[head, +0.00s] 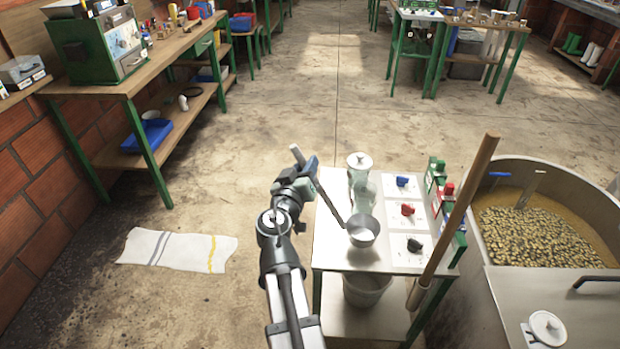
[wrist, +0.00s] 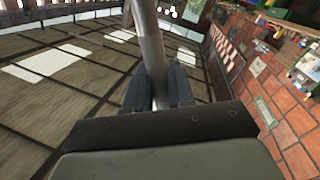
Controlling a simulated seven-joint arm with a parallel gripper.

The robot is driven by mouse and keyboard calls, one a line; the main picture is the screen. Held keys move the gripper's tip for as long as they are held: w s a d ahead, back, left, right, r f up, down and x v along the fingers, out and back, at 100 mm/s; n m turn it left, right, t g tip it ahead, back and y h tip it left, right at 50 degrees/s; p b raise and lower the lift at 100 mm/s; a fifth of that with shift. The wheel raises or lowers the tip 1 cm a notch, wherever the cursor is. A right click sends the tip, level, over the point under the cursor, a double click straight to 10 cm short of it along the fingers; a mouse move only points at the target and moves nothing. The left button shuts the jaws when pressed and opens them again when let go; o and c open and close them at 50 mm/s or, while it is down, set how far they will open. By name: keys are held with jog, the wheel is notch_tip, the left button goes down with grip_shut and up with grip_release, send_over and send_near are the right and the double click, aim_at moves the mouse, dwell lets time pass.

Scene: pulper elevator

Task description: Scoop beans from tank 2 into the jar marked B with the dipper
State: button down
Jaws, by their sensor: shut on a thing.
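My gripper (head: 309,180) is at the left edge of the small white-topped table, shut on the dipper's handle. The dipper's metal bowl (head: 362,231) is over the near left part of that table; I cannot tell whether it touches the top. In the wrist view the grey fingers (wrist: 158,88) close around the metal handle (wrist: 150,45). A clear jar (head: 365,194) stands behind the bowl and a lidded jar (head: 359,164) stands behind that. No letter is readable on either. A round tank (head: 601,192) at the right holds many beans in liquid; its number is not visible.
White sheets (head: 403,262) with blue, red and dark items cover the table's right side, beside small green and red boxes (head: 436,172). A wooden-handled tool (head: 468,205) leans between table and tank. A cover (head: 550,285) closes the tank's near part. A striped cloth (head: 178,250) lies on the floor.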

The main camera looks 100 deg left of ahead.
notch_tip(320, 180, up, 27)
dwell(2.0)
dwell(2.0)
